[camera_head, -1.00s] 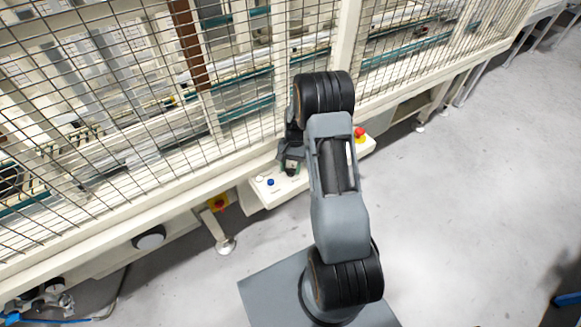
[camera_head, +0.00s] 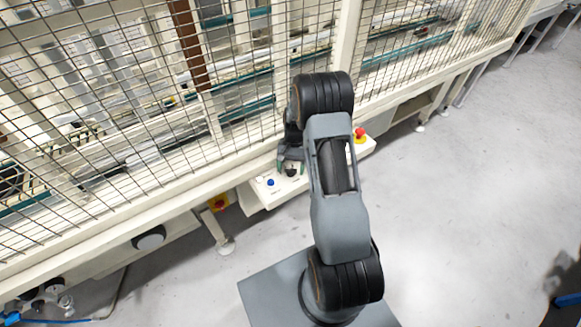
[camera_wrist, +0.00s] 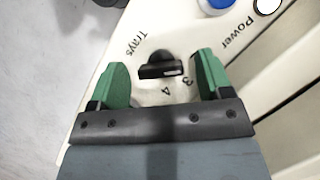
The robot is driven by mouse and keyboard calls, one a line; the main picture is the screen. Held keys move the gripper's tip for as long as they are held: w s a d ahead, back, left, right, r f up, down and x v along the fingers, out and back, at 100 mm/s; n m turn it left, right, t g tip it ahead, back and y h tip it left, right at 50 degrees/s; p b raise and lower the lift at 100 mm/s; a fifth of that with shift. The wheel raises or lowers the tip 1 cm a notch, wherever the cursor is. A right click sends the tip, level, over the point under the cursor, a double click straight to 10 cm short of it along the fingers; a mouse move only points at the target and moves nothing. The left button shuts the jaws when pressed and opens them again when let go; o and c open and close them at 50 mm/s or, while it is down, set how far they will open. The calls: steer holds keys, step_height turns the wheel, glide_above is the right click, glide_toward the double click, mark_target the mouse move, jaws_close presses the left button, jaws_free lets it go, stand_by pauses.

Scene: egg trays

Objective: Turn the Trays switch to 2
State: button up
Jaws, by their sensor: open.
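The Trays switch (camera_wrist: 162,66) is a black rotary knob on a cream panel, with "Trays" printed on one side and 3 and 4 on the other. Its grip bar lies nearly level in the wrist view, with a pale mark toward its right end, on the side of the 3. No 2 is readable. My gripper (camera_wrist: 160,63) is open, with one green finger on each side of the knob and gaps between. In the head view the switch (camera_head: 291,172) shows between the fingertips of my gripper (camera_head: 291,167).
A blue button (camera_wrist: 215,4) and a white button (camera_wrist: 267,5) marked "Power" sit on the same control panel (camera_head: 268,199). A red emergency button (camera_head: 360,133) is on its right end. A wire-mesh fence (camera_head: 110,110) stands right behind the panel.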

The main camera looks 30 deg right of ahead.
steer(key=shift+r, duration=0.3)
step_height(320, 180, up, 2)
steer(key=shift+r, duration=0.1)
steer(key=s+a+r, duration=0.3)
steer(key=s+r, duration=0.7)
steer(key=s, duration=0.3)
steer(key=shift+s, duration=0.4)
steer(key=shift+w+d+r, duration=0.1)
